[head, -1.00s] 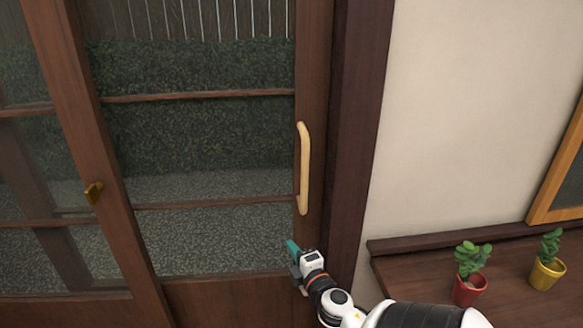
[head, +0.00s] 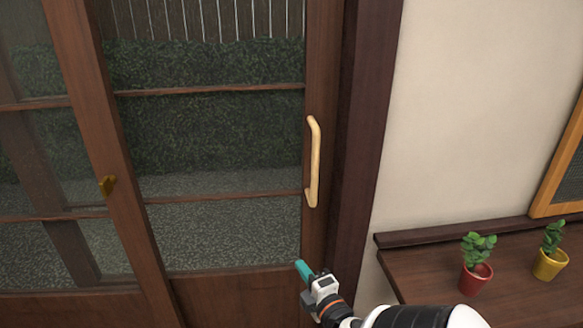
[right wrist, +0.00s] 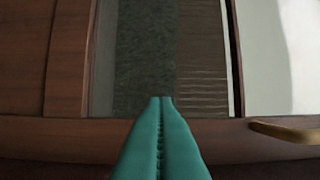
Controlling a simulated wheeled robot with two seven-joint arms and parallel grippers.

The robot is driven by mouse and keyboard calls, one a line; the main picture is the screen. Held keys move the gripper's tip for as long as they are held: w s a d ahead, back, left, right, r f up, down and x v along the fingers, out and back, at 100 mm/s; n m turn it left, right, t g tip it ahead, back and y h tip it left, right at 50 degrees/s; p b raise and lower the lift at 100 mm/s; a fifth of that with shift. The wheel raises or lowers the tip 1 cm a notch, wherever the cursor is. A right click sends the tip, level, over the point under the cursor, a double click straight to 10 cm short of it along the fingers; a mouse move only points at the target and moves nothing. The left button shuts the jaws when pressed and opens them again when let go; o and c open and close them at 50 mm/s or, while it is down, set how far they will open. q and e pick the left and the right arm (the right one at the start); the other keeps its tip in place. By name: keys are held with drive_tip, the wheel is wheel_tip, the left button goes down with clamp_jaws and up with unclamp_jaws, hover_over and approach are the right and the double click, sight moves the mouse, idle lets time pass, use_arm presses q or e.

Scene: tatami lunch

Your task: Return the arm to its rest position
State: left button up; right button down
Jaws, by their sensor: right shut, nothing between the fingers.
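My right gripper (head: 304,270) is low in the head view, in front of the lower part of the sliding door (head: 225,300). Its teal fingers (right wrist: 160,140) are pressed together in the right wrist view, with nothing between them. The right arm comes in from the bottom right. The pale door handle (head: 314,160) is above the gripper and apart from it. My left gripper is out of view.
A dark door post (head: 360,150) stands right of the handle. A wooden shelf (head: 420,275) at the right carries a red pot (head: 475,279) and a yellow pot (head: 550,264) with plants.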

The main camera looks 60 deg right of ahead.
drive_tip(key=s+a+f+m+g+y+p, duration=0.15)
drive_tip(key=a+f, duration=0.35)
drive_tip(key=f, duration=0.6)
drive_tip(key=s+a+f+m+g+y+p, duration=0.1)
drive_tip(key=a+f+m+g+y+p, duration=0.3)
drive_tip(key=f, duration=0.6)
drive_tip(key=s+a+f+m+g+y+b, duration=0.15)
drive_tip(key=a+f, duration=0.35)
drive_tip(key=f, duration=0.6)
drive_tip(key=s+a+f+m+g+y+p, duration=0.1)
drive_tip(key=s+a+f+g, duration=0.2)
drive_tip(key=s, duration=0.7)
drive_tip(key=s+a+f+m+g+y+p, duration=0.1)
drive_tip(key=s+a+f+g+p, duration=0.1)
drive_tip(key=s+a+f+g, duration=0.2)
drive_tip(key=s+a+f, duration=0.3)
drive_tip(key=s+f, duration=0.2)
drive_tip(key=s, duration=0.1)
drive_tip(key=shift+s+f+m+g+p, duration=0.2)
drive_tip(key=shift+s+m+g+p, duration=0.1)
